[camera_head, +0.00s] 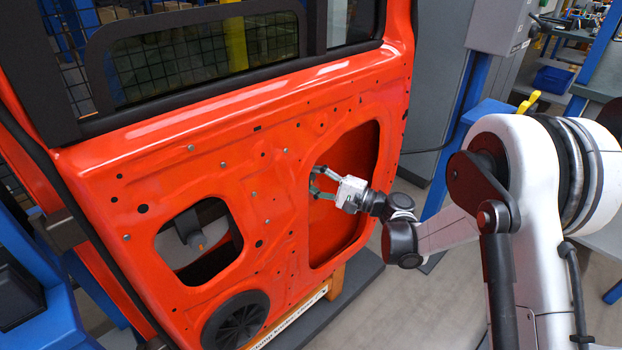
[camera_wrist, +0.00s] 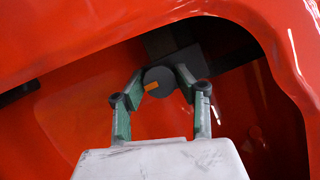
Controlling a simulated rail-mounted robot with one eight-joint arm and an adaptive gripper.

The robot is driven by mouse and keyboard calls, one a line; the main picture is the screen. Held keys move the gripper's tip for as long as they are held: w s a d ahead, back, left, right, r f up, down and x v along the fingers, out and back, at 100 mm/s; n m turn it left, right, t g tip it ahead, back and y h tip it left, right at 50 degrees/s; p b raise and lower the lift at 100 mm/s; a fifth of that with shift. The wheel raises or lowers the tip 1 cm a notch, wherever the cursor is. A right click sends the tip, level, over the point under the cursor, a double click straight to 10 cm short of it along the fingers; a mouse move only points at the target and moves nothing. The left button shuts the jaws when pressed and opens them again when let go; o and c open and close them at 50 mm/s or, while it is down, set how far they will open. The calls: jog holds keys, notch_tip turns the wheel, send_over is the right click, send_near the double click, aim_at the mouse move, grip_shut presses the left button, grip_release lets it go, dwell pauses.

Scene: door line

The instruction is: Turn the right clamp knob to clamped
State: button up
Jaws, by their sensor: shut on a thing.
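The right clamp knob (camera_wrist: 165,78) is a dark grey round knob with a short orange mark, seen in the wrist view inside the door's opening. The mark lies nearly level on the knob's left side. My gripper (camera_wrist: 159,80) has its two green-padded fingers closed on the knob's left and right sides. In the head view my gripper (camera_head: 316,180) reaches into the right opening of the orange door (camera_head: 285,170). The right knob cannot be made out there.
The door's metal rim (camera_wrist: 285,45) curves above and to the right of the fingers in the wrist view. A dark bracket (camera_wrist: 215,58) sits behind the knob. A black round speaker (camera_head: 236,320) is low on the door. Open floor lies right of the door.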

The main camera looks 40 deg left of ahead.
dwell(0.3)
jog(key=o, duration=1.1)
jog(key=v, duration=1.2)
